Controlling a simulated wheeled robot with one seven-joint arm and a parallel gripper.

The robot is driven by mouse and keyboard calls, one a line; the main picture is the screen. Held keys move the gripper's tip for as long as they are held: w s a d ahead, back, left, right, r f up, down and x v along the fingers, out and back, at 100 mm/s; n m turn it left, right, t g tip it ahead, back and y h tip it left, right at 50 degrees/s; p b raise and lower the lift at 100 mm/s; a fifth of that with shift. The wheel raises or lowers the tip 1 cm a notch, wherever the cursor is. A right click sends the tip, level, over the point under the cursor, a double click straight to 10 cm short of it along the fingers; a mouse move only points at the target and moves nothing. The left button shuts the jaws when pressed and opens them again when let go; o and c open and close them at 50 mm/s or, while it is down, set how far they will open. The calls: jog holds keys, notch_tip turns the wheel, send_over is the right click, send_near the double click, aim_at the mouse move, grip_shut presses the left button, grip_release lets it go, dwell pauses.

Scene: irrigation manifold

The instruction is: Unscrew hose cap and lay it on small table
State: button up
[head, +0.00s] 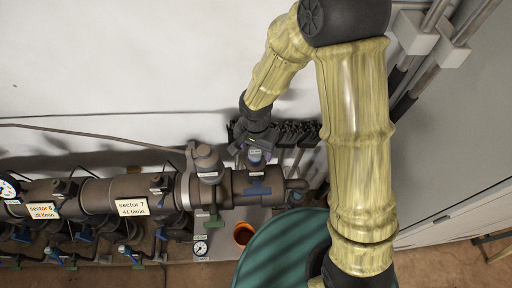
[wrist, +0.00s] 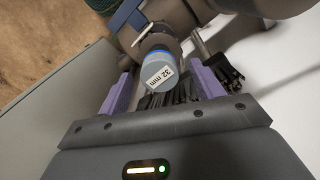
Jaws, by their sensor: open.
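The hose cap (wrist: 158,72) is a grey-blue cylinder with a "32 mm" label and a blue ring, seated on a dark pipe fitting. It also shows in the head view (head: 256,156), small, at the right end of the manifold. My gripper (wrist: 161,78) is open, its purple fingers on either side of the cap with gaps visible. In the head view my gripper (head: 249,138) is above the cap and partly hidden by my arm. A brown-topped edge with a leg (head: 492,239) at the far right may be the small table; most of it is out of view.
The dark manifold (head: 100,195) with valves and gauges runs along the white wall. A green round barrel (head: 285,255) stands in front, with an orange cup (head: 243,233) beside it. Black stalk-like items (head: 292,133) hang behind the cap. A grey cabinet (head: 455,130) is at right.

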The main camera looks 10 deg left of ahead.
jog(key=shift+f, duration=0.15)
jog(key=c, duration=1.2)
jog(key=shift+s+n, duration=0.1)
jog(key=shift+n, duration=2.2)
jog(key=shift+p, duration=0.3)
jog(key=shift+n, duration=0.6)
jog(key=n, duration=0.3)
jog(key=shift+s+d+f+p, duration=0.1)
jog(key=shift+p, duration=0.2)
jog(key=shift+n, duration=0.3)
